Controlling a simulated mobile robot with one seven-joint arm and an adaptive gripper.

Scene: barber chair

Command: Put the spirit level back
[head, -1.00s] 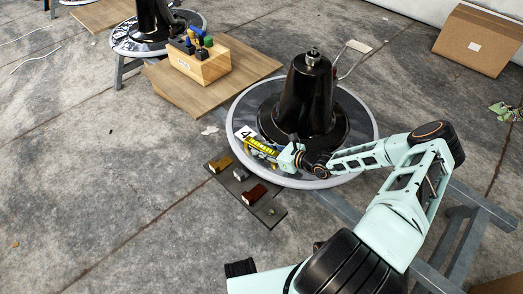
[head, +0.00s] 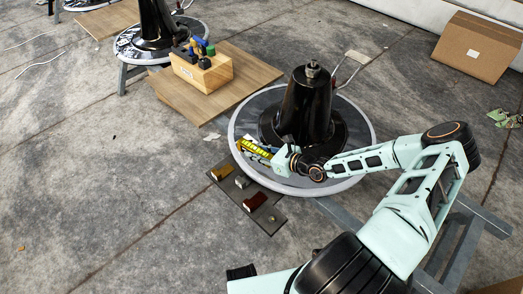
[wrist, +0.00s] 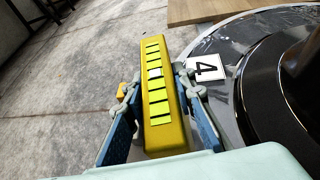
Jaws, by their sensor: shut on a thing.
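The spirit level (head: 257,148) is a yellow bar with bright yellow-green segments along its face. My gripper (wrist: 160,90) is shut on it, with one blue finger on each side. In the wrist view the level (wrist: 157,100) points away from the camera, with its far end free. In the head view my gripper (head: 274,155) holds it over the left edge of the round base (head: 360,150). I cannot tell its exact height. The fingertips are partly hidden in the head view.
A white card marked 4 (wrist: 206,68) lies on the round base beside the level. A dark mat (head: 248,197) with several small blocks lies at the front left. A wooden tool box (head: 202,74) stands on a wooden board (head: 247,72). A black column (head: 303,105) rises from the base.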

